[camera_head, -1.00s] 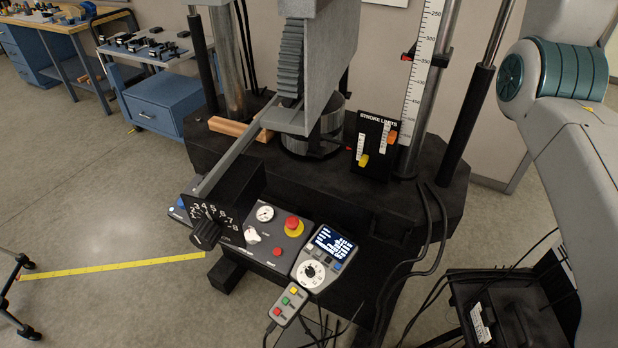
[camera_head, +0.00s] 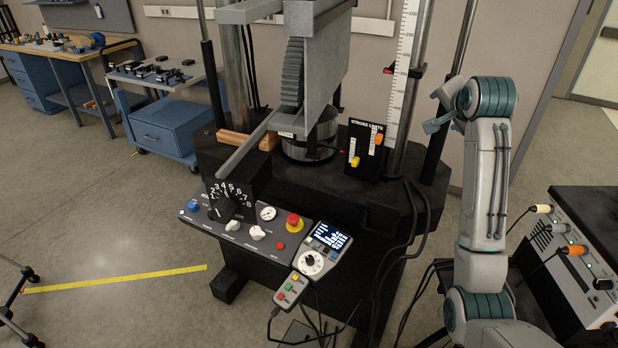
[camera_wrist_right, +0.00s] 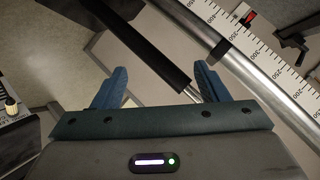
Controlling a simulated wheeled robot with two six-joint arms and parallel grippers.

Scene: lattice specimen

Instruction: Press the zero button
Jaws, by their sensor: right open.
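The control console (camera_head: 245,226) sits at the front of the testing machine, with a red stop button (camera_head: 293,220), a gauge and small knobs. At its right end is a display unit (camera_head: 345,236) with a lit screen, small buttons around the screen and a white dial (camera_head: 309,263). Lettering is too small to read, so I cannot tell which button is zero. My right gripper (camera_head: 437,111) is raised right of the machine, well away from the console. In the right wrist view its two blue fingers (camera_wrist_right: 160,86) are apart with nothing between them. My left gripper is not in view.
A pendant (camera_head: 290,289) with coloured buttons hangs below the display unit. The numbered selector box (camera_head: 228,203) stands over the console's left part. A stroke limits panel (camera_head: 365,150), columns and black cables are close to my right arm. An instrument box (camera_head: 590,250) stands at right.

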